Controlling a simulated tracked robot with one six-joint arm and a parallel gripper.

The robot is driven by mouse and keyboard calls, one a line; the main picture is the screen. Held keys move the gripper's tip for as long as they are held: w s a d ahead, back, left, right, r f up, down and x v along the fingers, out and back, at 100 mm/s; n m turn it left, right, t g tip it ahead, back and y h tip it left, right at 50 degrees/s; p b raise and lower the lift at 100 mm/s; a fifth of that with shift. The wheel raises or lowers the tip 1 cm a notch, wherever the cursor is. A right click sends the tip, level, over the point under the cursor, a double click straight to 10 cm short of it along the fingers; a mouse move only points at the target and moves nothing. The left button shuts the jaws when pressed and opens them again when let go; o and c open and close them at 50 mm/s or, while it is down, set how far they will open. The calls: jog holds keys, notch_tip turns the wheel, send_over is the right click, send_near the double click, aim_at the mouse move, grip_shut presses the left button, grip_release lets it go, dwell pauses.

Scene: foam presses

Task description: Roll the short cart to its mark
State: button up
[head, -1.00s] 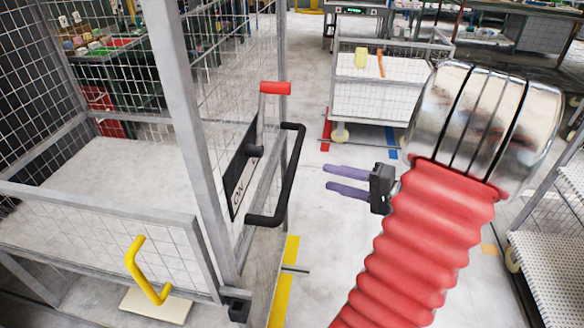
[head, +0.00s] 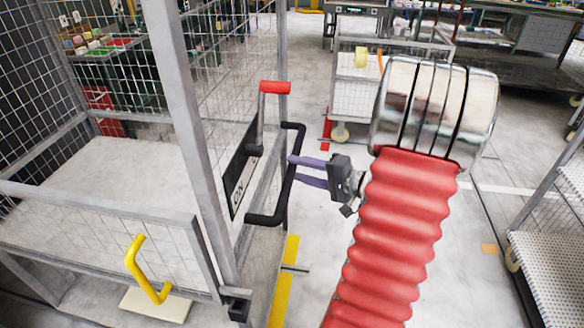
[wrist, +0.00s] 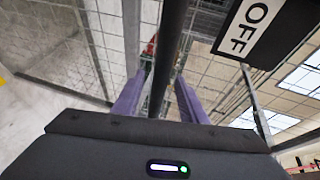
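A wire-mesh cart (head: 180,130) with a grey frame fills the left of the head view. Its black bar handle (head: 287,200) stands upright on the near right side. Beside it is a lever with a red grip (head: 274,87), tilted up, on an ON/OFF plate (wrist: 255,27). My gripper (head: 292,171) has its two purple fingers at the handle. In the wrist view the fingers stand apart, with the black bar between them and gaps visible. A lower mesh cart (head: 358,98) stands at the back, partly hidden by my arm. I cannot tell which cart is the short one.
A yellow floor strip (head: 284,275) lies beside the near cart. A red floor strip (head: 326,130) lies by the back cart. A yellow handle (head: 146,270) stands at the front left. A shelf rack (head: 550,250) is at the right. The floor between is clear.

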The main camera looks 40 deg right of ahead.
jog(key=shift+x, duration=1.45)
jog(key=shift+c, duration=0.5)
jog(key=shift+s, duration=0.1)
grip_shut()
jog(key=shift+f, duration=0.1)
